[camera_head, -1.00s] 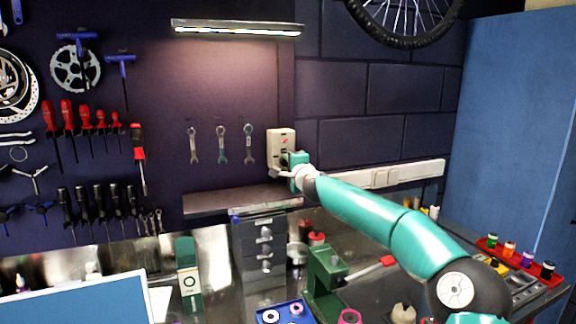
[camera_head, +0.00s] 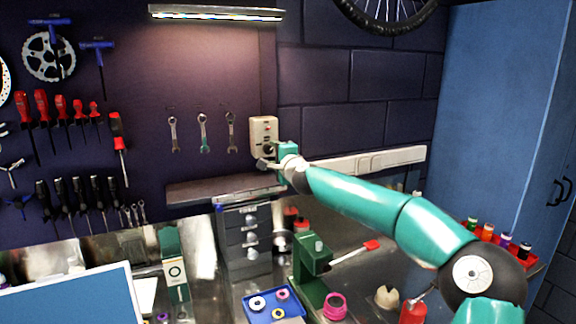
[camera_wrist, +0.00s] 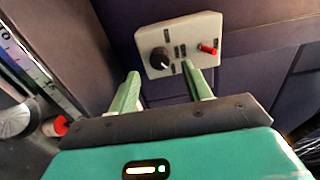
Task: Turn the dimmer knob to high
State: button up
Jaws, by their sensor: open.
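The dimmer box is a cream wall plate (camera_head: 263,131) on the dark wall, to the right of the hanging wrenches. In the wrist view, the plate (camera_wrist: 207,32) carries a round black dimmer knob (camera_wrist: 159,58) on its left and a red toggle (camera_wrist: 208,49) on its right. My gripper (camera_wrist: 163,82) is open and empty, with its two green fingers pointing towards the plate. The knob appears beyond the fingertips and between them, apart from both as far as I can tell. In the head view, my gripper (camera_head: 268,160) overlaps the plate's lower part.
A narrow shelf (camera_head: 215,188) juts from the wall below and left of the plate. A white socket strip (camera_head: 375,160) runs along the wall to the right. A lit lamp (camera_head: 216,13) hangs above. A green vise (camera_head: 312,275) and a blue tray (camera_head: 260,313) stand on the bench.

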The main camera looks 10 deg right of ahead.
jog(key=s+d, duration=0.2)
jog(key=s, duration=0.8)
dwell(0.3)
